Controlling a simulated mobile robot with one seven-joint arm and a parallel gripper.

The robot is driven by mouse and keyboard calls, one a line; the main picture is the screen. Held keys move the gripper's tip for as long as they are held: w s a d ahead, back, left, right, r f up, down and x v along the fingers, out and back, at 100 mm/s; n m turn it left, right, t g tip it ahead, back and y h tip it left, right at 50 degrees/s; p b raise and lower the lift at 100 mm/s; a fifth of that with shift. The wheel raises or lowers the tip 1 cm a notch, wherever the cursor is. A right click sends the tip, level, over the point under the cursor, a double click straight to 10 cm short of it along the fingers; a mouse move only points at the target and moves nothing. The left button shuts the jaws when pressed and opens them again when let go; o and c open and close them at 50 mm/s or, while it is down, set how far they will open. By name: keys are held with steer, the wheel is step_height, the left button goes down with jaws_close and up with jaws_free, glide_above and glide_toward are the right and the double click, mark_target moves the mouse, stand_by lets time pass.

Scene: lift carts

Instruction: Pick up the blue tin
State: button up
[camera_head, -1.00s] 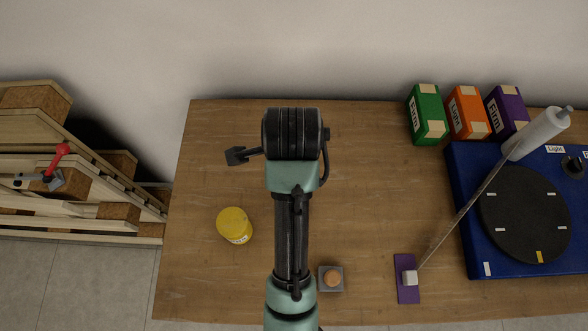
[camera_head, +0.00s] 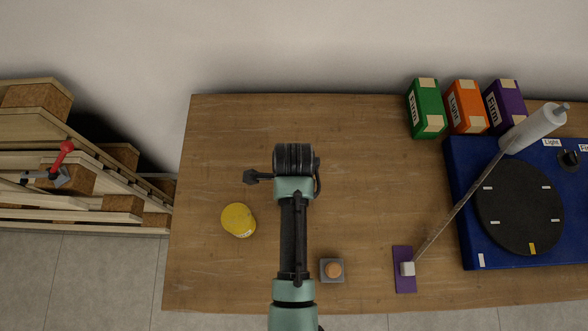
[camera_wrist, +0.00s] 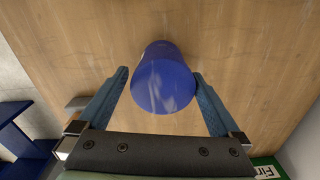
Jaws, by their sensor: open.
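The blue tin (camera_wrist: 165,80) stands on the wooden table in the wrist view. My gripper (camera_wrist: 160,74) is open, with one blue finger on each side of the tin. The tin lies between the fingertips, with a narrow gap on the left and the right fingertip very close to its side. I cannot tell whether that fingertip touches it. In the head view my own arm hides the blue tin and the gripper fingers.
On the table (camera_head: 375,130) a yellow tin (camera_head: 238,220) stands left of my arm. A grey block with an orange button (camera_head: 332,270) is close on the right. Farther right are a purple-based rod (camera_head: 404,280), a blue turntable unit (camera_head: 460,165) and green (camera_head: 426,108), orange and purple boxes.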

steer(key=shift+w+f, duration=0.15)
steer(key=shift+f, duration=1.65)
steer(key=shift+c, duration=0.2)
steer(key=c, duration=1.4)
jaws_close()
steer(key=shift+r, duration=0.15)
